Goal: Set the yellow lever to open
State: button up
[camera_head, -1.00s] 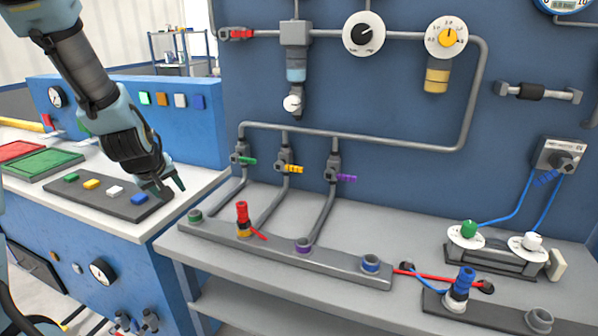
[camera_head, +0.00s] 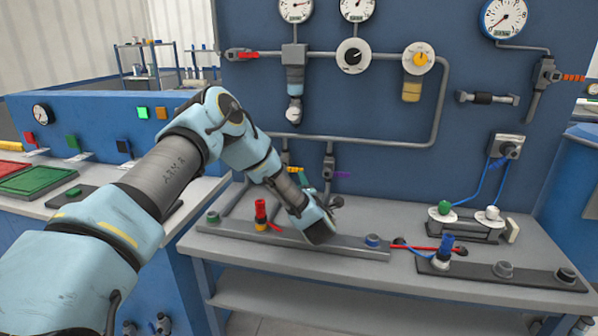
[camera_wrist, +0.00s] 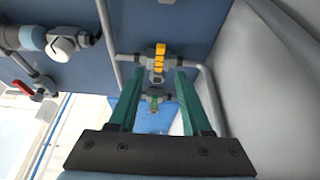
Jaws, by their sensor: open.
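The yellow lever (camera_wrist: 160,55) shows in the wrist view on a grey valve, just beyond and between the fingertips of my gripper (camera_wrist: 160,73). The two green fingers are apart, with nothing held. I cannot tell whether either finger touches the lever. In the head view the yellow lever (camera_head: 293,169) shows only partly behind my arm, on the middle pipe branch. Most of my gripper is hidden there by my wrist.
The purple lever (camera_head: 341,174) is close on the right in the head view. The green lever (camera_wrist: 154,98) shows between the fingers in the wrist view. A red connector (camera_head: 261,212) stands on the grey rail below. A blue connector (camera_head: 446,245) stands farther right.

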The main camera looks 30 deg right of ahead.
aim_at(297, 171)
jog(key=p+x, duration=0.3)
jog(key=x, duration=0.7)
grip_shut()
dwell(1.3)
